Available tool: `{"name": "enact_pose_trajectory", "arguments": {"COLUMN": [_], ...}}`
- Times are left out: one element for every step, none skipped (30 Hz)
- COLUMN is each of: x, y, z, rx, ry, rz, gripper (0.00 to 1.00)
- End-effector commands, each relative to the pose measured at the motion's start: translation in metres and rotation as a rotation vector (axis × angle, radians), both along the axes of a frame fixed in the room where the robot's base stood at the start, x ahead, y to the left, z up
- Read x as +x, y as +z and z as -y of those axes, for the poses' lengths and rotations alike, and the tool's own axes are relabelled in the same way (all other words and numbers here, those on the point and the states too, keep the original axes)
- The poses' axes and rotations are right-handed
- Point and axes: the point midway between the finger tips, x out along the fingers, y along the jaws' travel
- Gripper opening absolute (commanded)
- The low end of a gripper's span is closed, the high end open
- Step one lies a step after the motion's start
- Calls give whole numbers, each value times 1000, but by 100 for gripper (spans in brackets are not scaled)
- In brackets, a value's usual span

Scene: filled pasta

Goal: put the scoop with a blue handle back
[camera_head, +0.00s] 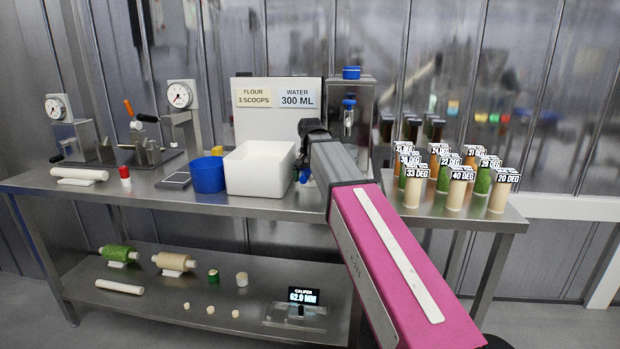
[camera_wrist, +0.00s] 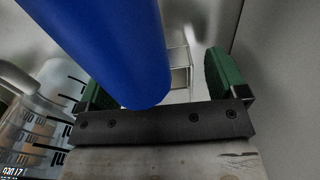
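The scoop's blue handle (camera_wrist: 115,45) fills the upper left and middle of the wrist view, slanting down to a rounded end in front of my gripper (camera_wrist: 160,82). The green fingers are apart. The handle overlaps the left finger in the picture, and a clear gap shows between it and the right finger. I cannot tell whether the handle touches the left finger. In the head view, a small blue piece (camera_head: 305,174), probably the handle, shows just right of the white bin (camera_head: 258,170). My arm hides most of that spot, and the fingers are not visible there.
A clear graduated jug (camera_wrist: 45,110) stands at the left in the wrist view. A blue cup (camera_head: 207,175) is left of the bin. A steel dispenser (camera_head: 362,95) stands behind my arm. Several labelled cylinders (camera_head: 460,190) crowd the right of the steel table (camera_head: 130,190).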

Motion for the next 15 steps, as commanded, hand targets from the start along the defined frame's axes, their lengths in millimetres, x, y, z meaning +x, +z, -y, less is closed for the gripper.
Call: {"name": "enact_pose_trajectory", "arguments": {"x": [0, 0, 0, 0, 0, 0, 1, 1, 1, 1, 1, 1, 1, 1, 1], "y": [0, 0, 1, 2, 3, 6, 8, 12, 17, 22, 26, 33, 39, 45, 53], "z": [0, 0, 0, 0, 0, 0, 0, 0, 0, 0, 0, 0, 0, 0, 0], "rx": [0, 0, 0, 0, 0, 0, 1, 1, 1, 1, 1, 1, 0, 0, 1], "ry": [0, 0, 0, 0, 0, 0, 0, 0, 0, 0, 0, 0, 0, 0, 0], "rz": [0, 0, 0, 0, 0, 1, 1, 2, 2, 2, 2, 2, 3, 3, 2], "gripper": [91, 91, 91, 91, 91, 91, 91, 91, 91, 91, 91, 91, 91, 91, 91]}}
